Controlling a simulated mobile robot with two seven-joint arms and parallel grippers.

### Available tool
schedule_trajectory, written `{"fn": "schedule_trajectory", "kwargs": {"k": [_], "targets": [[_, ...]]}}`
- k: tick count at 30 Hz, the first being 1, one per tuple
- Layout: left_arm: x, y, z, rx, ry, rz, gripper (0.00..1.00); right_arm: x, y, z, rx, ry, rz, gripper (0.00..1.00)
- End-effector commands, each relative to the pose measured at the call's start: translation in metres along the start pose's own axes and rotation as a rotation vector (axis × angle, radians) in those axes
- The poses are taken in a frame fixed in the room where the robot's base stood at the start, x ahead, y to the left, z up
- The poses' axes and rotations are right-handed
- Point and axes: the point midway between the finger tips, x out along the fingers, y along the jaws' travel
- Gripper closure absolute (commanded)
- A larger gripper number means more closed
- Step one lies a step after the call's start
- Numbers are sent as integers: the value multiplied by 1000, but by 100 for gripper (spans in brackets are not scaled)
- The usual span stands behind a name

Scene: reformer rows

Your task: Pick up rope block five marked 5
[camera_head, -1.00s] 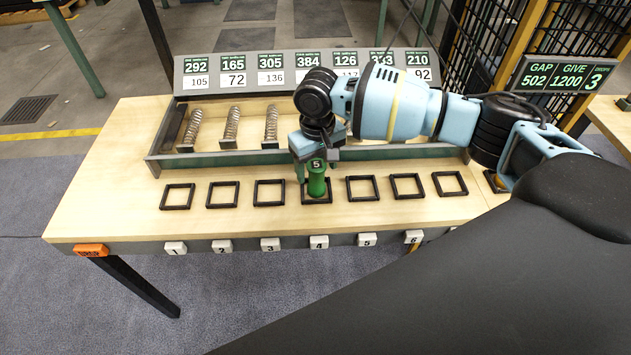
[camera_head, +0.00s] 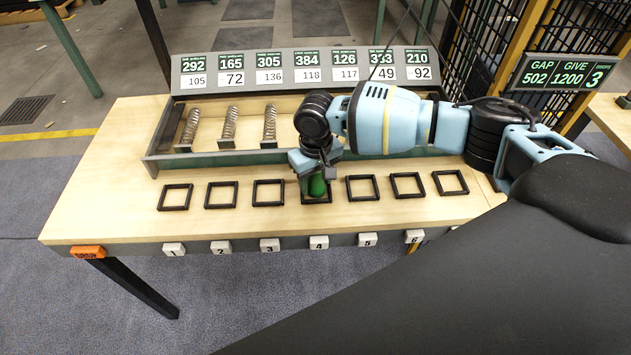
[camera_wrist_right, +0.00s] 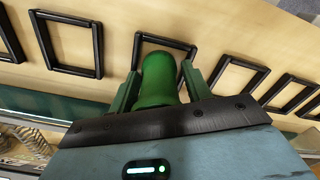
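The green rope block (camera_head: 317,186) stands upright in the fourth black square frame (camera_head: 318,202) from the left, above the label 4. Its top and the mark 5 are now hidden under my right gripper (camera_head: 314,180). In the right wrist view the block (camera_wrist_right: 158,80) is a rounded green cylinder between the two green fingers of my right gripper (camera_wrist_right: 160,84). The fingers stand on either side of it, with a narrow gap showing at least on the right. My left gripper is not in view.
Other square frames, such as the third (camera_head: 269,193) and fifth (camera_head: 362,188), are empty on either side. Behind, a tray (camera_head: 222,160) holds several springs (camera_head: 230,124) below a number board (camera_head: 305,68). An orange tag (camera_head: 88,251) is at the front left.

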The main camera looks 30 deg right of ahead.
Motion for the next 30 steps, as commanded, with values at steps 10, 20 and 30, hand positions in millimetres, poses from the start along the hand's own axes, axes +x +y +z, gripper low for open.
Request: {"fn": "schedule_trajectory", "kwargs": {"k": [10, 20, 30], "targets": [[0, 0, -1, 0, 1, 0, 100, -1, 0, 0, 0, 1, -1, 97], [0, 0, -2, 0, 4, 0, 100, -6, 0, -1, 0, 2, -1, 97], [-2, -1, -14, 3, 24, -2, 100, -40, -8, 13, -5, 3, -1, 97]]}}
